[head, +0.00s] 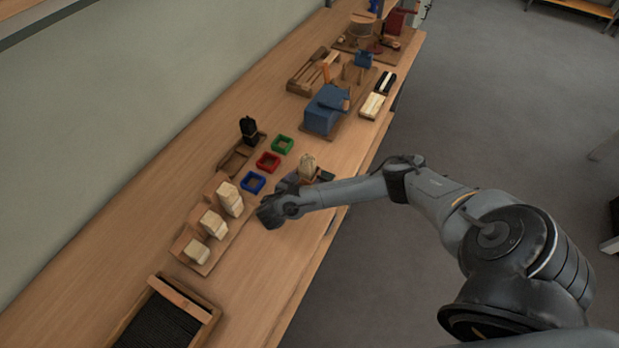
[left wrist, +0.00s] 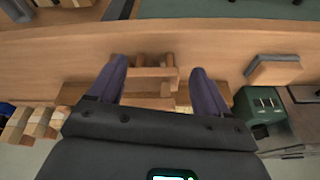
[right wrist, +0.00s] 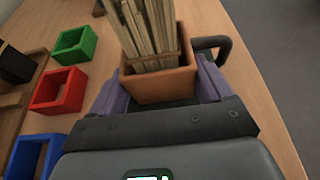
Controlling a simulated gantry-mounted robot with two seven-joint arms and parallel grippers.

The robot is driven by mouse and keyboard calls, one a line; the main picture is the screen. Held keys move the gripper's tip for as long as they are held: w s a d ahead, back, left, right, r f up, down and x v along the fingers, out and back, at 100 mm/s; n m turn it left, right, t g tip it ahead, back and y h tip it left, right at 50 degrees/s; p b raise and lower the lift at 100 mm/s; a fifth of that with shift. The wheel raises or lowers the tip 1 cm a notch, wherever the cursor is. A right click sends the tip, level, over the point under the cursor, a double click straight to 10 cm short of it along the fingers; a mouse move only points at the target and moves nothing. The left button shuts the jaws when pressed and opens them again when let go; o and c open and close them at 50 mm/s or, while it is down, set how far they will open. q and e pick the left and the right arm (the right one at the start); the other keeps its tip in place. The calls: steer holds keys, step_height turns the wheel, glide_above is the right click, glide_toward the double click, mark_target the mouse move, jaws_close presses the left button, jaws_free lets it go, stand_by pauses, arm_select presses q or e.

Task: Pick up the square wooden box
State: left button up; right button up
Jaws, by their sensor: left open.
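The square wooden box (right wrist: 160,86), reddish-brown and filled with upright light wooden sticks (right wrist: 150,30), stands between the fingers of my right gripper (right wrist: 160,85). The fingers are spread, one on each side of the box; whether they touch its walls I cannot tell. In the head view my right gripper (head: 288,184) is low beside the bundle of sticks (head: 307,166), and the box itself is mostly hidden there. My left gripper (left wrist: 157,75) is open above a small wooden rack (left wrist: 155,75); it is out of the head view.
Blue (head: 253,182), red (head: 268,162) and green (head: 282,144) square trays stand left of the box. A board with pale blocks (head: 198,251) lies nearer. A dark curved handle (right wrist: 218,43) sits close beside the box. The table's right edge is near.

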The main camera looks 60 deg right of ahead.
steer(key=c, duration=0.4)
steer(key=shift+o, duration=0.2)
arm_select(q)
steer(key=shift+r, duration=0.15)
arm_select(e)
steer(key=shift+r, duration=0.2)
